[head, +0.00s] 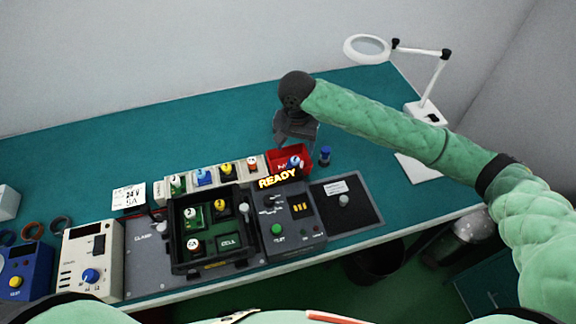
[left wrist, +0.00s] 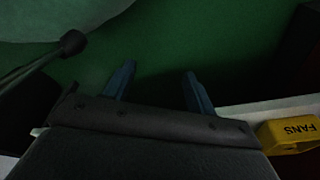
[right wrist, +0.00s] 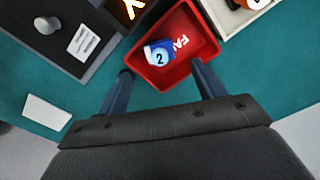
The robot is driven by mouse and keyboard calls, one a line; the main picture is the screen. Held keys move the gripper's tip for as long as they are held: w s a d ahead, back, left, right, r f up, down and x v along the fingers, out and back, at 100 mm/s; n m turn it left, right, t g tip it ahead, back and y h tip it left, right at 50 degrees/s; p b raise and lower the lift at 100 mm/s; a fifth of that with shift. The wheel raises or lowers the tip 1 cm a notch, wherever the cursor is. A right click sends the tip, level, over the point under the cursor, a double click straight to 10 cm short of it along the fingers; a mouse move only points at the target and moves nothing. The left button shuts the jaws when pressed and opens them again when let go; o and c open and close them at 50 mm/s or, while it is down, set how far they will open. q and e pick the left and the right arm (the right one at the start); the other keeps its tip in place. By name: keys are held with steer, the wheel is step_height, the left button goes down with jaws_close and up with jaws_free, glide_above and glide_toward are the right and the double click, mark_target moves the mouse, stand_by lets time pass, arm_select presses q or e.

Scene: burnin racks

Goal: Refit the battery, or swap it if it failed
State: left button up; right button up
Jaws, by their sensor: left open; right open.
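A blue module with a white cap marked 2 (right wrist: 158,54) lies in the red bin (right wrist: 206,62), whose lettering seems to read FAIL. The bin (head: 305,169) also shows in the head view behind the tester. My right gripper (right wrist: 160,72) is open and empty above the bin's edge, its fingers on either side of the module, not closed on it. The tester (head: 292,228) has a lit READY sign (head: 278,178). The dark case (head: 178,258) holds green and yellow modules and a bay labelled CELL (head: 229,242). My left gripper (left wrist: 156,82) is open and empty over a dark green surface.
A pale rack (head: 160,190) with several coloured modules stands behind the case. A dark pad with a knob (head: 344,200) lies right of the tester. A magnifier lamp (head: 430,85) stands at the back right. The back left bench is clear.

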arm_select(q)
steer(key=shift+w+d+r+b, duration=0.3)
steer(key=shift+w+r, duration=0.1)
steer(key=shift+r, duration=0.15)
steer(key=shift+w+d+r+b, duration=0.25)
steer(key=shift+w+r, duration=0.15)
steer(key=shift+r, duration=0.15)
arm_select(e)
steer(key=shift+r, duration=2.25)
